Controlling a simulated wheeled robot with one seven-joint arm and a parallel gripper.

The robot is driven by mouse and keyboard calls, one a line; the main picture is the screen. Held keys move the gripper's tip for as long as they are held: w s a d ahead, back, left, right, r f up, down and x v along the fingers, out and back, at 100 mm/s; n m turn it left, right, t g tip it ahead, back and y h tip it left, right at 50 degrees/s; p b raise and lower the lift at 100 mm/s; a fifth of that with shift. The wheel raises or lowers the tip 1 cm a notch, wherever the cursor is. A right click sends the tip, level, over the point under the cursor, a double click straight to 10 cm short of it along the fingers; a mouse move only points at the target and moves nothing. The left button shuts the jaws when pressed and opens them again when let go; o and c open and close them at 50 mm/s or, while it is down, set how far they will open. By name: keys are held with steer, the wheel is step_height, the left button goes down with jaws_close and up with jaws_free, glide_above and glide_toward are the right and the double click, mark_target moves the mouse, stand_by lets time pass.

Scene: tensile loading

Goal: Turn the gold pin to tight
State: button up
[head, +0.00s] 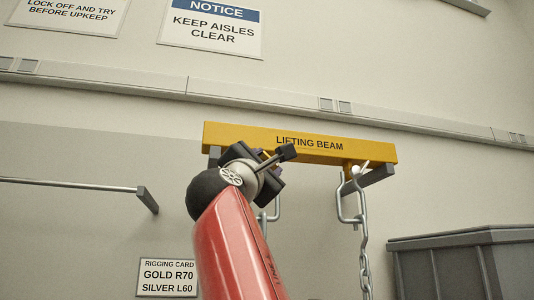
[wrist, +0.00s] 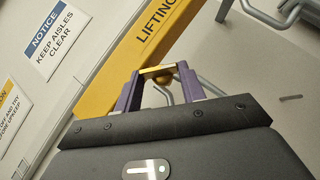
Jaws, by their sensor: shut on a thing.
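My gripper (wrist: 159,76) is at the left part of the yellow lifting beam (head: 310,142) in the head view, and the arm hides much of that spot. In the wrist view its purple fingers are shut on the gold pin (wrist: 162,79), which sits between the fingertips close to the beam (wrist: 148,45). A grey shackle (head: 270,206) hangs below the beam behind my gripper, mostly hidden. The pin's thread and how far it is screwed in cannot be seen.
A second shackle (head: 346,205) with a silver pin (head: 359,168) and a hanging chain (head: 364,255) is at the beam's right end. A rigging card (head: 168,277) on the wall reads GOLD R70, SILVER L60. A grey bin (head: 465,265) stands at lower right.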

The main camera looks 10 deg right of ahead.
steer(key=m+g+p, duration=0.1)
steer(key=m, duration=0.1)
steer(key=m+g+p, duration=0.1)
steer(key=m+p, duration=0.1)
steer(key=shift+a+r+g, duration=0.15)
steer(key=shift+r+g, duration=0.15)
steer(key=shift+g, duration=0.1)
steer(key=shift+f+h+p, duration=0.1)
steer(key=shift+h+p, duration=0.2)
steer(key=shift+p, duration=0.05)
steer(key=o, duration=1)
